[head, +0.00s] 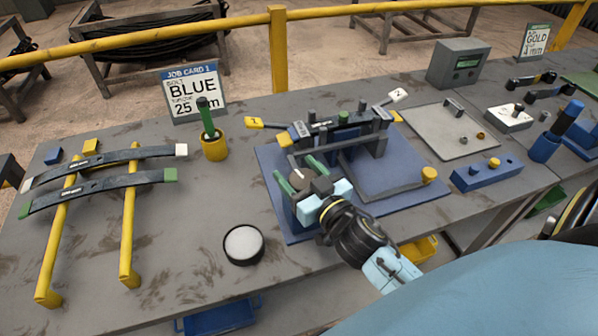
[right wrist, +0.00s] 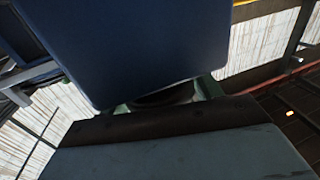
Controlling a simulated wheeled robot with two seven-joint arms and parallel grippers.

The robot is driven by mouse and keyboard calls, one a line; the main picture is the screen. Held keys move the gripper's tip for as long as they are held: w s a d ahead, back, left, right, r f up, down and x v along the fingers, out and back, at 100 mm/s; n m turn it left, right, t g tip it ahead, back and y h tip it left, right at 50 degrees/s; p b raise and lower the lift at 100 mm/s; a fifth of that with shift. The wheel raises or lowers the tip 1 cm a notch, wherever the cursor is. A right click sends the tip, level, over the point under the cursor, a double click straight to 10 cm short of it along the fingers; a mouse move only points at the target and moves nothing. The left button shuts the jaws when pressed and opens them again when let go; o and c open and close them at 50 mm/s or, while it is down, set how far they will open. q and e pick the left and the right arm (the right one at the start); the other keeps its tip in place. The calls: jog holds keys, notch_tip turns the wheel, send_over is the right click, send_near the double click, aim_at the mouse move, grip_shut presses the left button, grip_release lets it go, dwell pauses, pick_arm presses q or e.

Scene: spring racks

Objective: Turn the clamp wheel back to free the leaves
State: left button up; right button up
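The clamp fixture stands on a blue base plate (head: 400,172) in the head view, with dark leaves (head: 338,124) held across its grey posts. My right gripper (head: 299,176) is at the near left of the fixture. Its two green fingers stand apart on either side of a grey-brown part that looks like the clamp wheel (head: 300,179), mostly hidden by the gripper. In the right wrist view, the green fingertips (right wrist: 165,98) flank a dark round shape below a large blue face. I cannot tell whether they press on it. My left gripper is out of view.
Two more leaves (head: 105,180) lie on yellow rails at left. A yellow cup (head: 214,148) with a green-handled tool and a round dark-rimmed pot (head: 243,245) stand left of the fixture. A grey tray (head: 440,137) and blue block (head: 487,176) are to the right.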

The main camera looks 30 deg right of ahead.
jog(key=c, duration=0.5)
jog(key=shift+c, duration=0.2)
jog(key=n+y+p, duration=0.2)
jog(key=y, duration=0.1)
jog(key=shift+r+p, duration=0.2)
jog(key=shift+p, duration=0.1)
jog(key=n+y+p, duration=0.1)
jog(key=y, duration=0.1)
jog(key=n+g+y, duration=0.1)
jog(key=n+y, duration=0.1)
jog(key=shift+a+g+p, duration=0.2)
jog(key=shift+g+p, duration=0.1)
jog(key=shift+p, duration=0.05)
jog(key=n+g+y, duration=0.2)
jog(key=y, duration=0.1)
jog(key=shift+a+f+n+y, duration=0.15)
jog(key=shift+n+y, duration=0.15)
jog(key=shift+s+a+n+g+y+b, duration=0.15)
jog(key=shift+n+g+y+b, duration=0.2)
jog(key=shift+n+g+y, duration=0.5)
jog(key=shift+s+a+n+g+y+b, duration=0.15)
jog(key=shift+n+g+y+b, duration=0.15)
jog(key=shift+n+g+y, duration=0.55)
jog(key=shift+g+y, duration=0.3)
jog(key=shift+g, duration=0.2)
